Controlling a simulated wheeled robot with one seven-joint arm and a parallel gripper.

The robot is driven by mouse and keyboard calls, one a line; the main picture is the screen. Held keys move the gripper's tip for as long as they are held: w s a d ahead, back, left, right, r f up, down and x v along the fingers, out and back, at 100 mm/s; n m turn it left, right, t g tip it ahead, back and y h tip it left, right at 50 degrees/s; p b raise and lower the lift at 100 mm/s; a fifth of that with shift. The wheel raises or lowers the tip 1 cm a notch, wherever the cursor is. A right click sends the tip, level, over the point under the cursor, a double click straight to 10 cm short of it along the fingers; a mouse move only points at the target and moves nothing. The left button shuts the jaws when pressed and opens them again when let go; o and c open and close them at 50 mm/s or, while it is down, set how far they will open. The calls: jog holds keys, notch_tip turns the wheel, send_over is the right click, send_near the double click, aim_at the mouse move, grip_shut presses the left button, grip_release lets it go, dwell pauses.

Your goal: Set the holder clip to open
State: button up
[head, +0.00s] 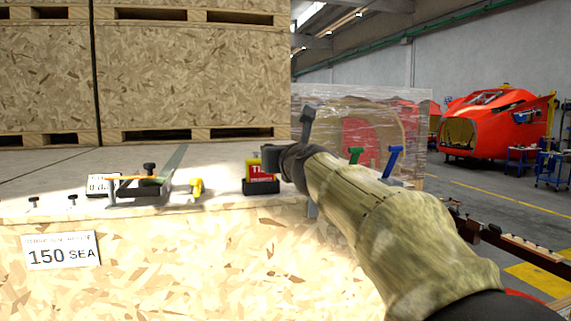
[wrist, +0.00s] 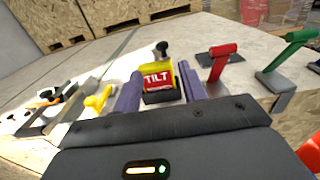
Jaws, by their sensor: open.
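A red block marked TILT (wrist: 157,80) with yellow sides sits in a black base on the bench top. It also shows in the head view (head: 262,172). A black knob (wrist: 162,47) stands just behind it in the wrist view. No part is labelled as the holder clip, so I cannot tell which part it is or how it is set. My gripper (wrist: 159,73) is open, its two purple fingers apart on either side of the red block, with nothing visibly gripped. In the head view my gripper (head: 270,160) is beside the block, its fingers mostly hidden.
A yellow lever (head: 196,187) and a black fixture (head: 140,188) stand to the left. A red lever (wrist: 222,62), a green lever (wrist: 288,58) and a blue lever (head: 393,158) stand to the right. Crates (head: 190,75) close off the back.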

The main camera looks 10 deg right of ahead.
jog(key=s, duration=0.4)
jog(key=c, duration=0.3)
notch_tip(320, 180, down, 3)
jog(key=shift+w+r+n+g, duration=0.15)
jog(key=shift+n+g, duration=0.15)
jog(key=shift+n, duration=0.5)
grip_shut()
jog(key=s+a+f+n+g, duration=0.15)
jog(key=f+n+g, duration=0.25)
jog(key=f+n, duration=0.65)
jog(key=s+f+n+g, duration=0.3)
jog(key=f+n, duration=0.2)
jog(key=f, duration=1.1)
jog(key=s+d+f+n+g, duration=0.1)
jog(key=s+f+n+g, duration=0.6)
jog(key=s+f+n, duration=1.1)
notch_tip(320, 180, down, 2)
jog(key=shift+s+f+g+h, duration=0.3)
jog(key=shift+s+g, duration=0.1)
jog(key=shift+s, duration=0.1)
